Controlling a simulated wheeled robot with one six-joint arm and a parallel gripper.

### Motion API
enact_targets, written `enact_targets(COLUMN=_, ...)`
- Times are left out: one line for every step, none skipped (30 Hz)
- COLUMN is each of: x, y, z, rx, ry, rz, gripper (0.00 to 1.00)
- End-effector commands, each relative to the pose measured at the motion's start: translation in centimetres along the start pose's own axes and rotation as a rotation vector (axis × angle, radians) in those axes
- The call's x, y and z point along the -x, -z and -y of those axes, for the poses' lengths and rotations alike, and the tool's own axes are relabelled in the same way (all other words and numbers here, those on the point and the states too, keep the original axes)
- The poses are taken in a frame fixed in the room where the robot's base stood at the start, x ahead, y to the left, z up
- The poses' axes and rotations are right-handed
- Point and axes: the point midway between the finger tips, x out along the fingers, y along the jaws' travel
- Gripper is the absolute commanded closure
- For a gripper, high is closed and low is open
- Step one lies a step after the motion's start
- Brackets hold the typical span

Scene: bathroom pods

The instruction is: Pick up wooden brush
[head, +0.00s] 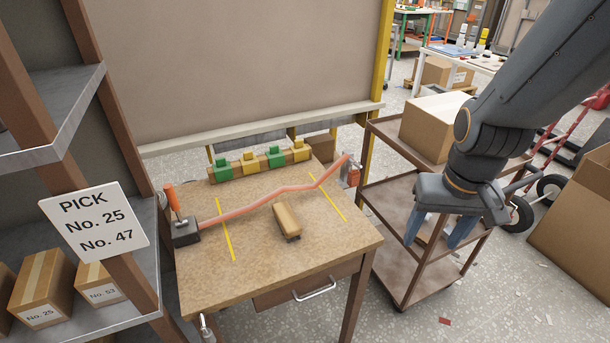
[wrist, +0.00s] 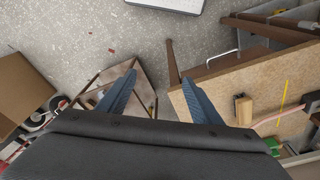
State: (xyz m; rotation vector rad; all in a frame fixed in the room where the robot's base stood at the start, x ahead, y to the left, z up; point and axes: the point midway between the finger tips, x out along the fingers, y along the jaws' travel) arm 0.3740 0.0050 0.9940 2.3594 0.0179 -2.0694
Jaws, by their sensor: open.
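The wooden brush (head: 287,221) lies on the small wooden table (head: 270,262), between two yellow lines, with its dark underside facing down. In the wrist view the wooden brush (wrist: 243,110) shows to the right of my gripper. My gripper (head: 437,243) is open and empty, to the right of the table, over the brown cart. In the wrist view both blue fingers of my gripper (wrist: 165,92) are spread apart with nothing between them.
A reddish bar (head: 265,204) spans the table behind the brush. A rack of green and yellow blocks (head: 262,162) stands at the back edge. A shelf (head: 70,115) is at left; a brown cart (head: 425,275) carries a cardboard box (head: 432,125) at right.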

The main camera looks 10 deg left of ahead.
Motion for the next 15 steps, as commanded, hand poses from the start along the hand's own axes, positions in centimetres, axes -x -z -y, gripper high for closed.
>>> enact_targets(x=0.0, y=0.7, z=0.8, rx=0.018, ry=0.007, rz=-0.005, gripper=0.41)
enact_targets(x=-0.2, y=1.2, z=1.4, rx=0.033, ry=0.012, rz=-0.010, gripper=0.41)
enact_targets(x=-0.4, y=2.2, z=2.5, rx=0.057, ry=0.020, rz=-0.020, gripper=0.41)
enact_targets(x=-0.6, y=3.0, z=3.5, rx=0.079, ry=0.028, rz=-0.029, gripper=0.41)
enact_targets(x=-0.8, y=3.9, z=4.6, rx=0.102, ry=0.036, rz=-0.038, gripper=0.41)
enact_targets(x=-1.2, y=5.1, z=6.3, rx=0.136, ry=0.048, rz=-0.053, gripper=0.41)
enact_targets(x=-1.6, y=6.0, z=7.7, rx=0.162, ry=0.056, rz=-0.065, gripper=0.41)
enact_targets(x=-2.0, y=6.8, z=9.1, rx=0.189, ry=0.064, rz=-0.077, gripper=0.41)
enact_targets(x=-2.6, y=7.8, z=11.1, rx=0.224, ry=0.075, rz=-0.094, gripper=0.41)
enact_targets(x=-3.0, y=8.5, z=12.6, rx=0.249, ry=0.082, rz=-0.106, gripper=0.41)
enact_targets(x=-3.5, y=9.2, z=14.1, rx=0.275, ry=0.089, rz=-0.119, gripper=0.41)
enact_targets(x=-4.2, y=9.8, z=16.2, rx=0.308, ry=0.098, rz=-0.134, gripper=0.41)
enact_targets(x=-4.7, y=10.3, z=17.7, rx=0.333, ry=0.104, rz=-0.146, gripper=0.41)
enact_targets(x=-5.2, y=10.7, z=19.3, rx=0.356, ry=0.109, rz=-0.159, gripper=0.41)
enact_targets(x=-5.9, y=11.1, z=21.2, rx=0.385, ry=0.115, rz=-0.174, gripper=0.41)
